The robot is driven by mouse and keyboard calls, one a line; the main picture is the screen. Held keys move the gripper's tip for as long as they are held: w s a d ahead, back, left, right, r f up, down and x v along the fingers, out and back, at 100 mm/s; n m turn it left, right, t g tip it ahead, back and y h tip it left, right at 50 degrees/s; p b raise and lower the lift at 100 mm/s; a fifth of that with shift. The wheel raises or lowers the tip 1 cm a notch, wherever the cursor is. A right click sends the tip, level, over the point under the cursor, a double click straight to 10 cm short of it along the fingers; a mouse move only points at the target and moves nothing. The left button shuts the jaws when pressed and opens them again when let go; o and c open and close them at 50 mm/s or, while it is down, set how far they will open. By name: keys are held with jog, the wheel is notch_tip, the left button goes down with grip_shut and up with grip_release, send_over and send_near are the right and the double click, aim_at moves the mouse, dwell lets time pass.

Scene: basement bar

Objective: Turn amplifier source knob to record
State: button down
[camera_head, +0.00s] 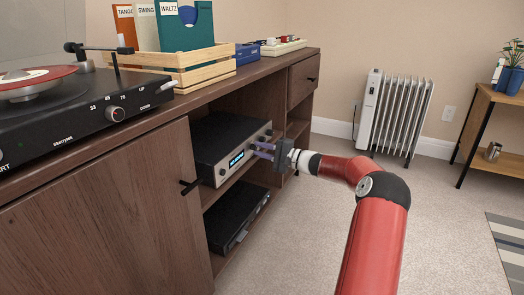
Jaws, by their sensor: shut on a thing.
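The amplifier (226,142) is a black box with a silver front, a lit blue display and knobs, on the open upper shelf of the brown cabinet (110,215). My gripper (257,150) reaches in from the right at the amplifier's front. Its purple fingers are shut on a knob there, right of the display. The gripped knob is mostly hidden by the fingers, so its label and pointer angle cannot be read.
A black turntable (75,115) and a wooden crate of records (180,68) stand on the cabinet top. Another black device (233,217) lies on the shelf below. A dark door handle (190,186) juts out left of the amplifier. A white radiator (398,112) stands at the back wall.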

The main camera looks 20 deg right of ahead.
dwell(0.3)
jog(key=c, duration=1.3)
grip_release()
jog(key=v, duration=0.8)
jog(key=shift+p, duration=0.4)
jog(key=shift+a, duration=0.1)
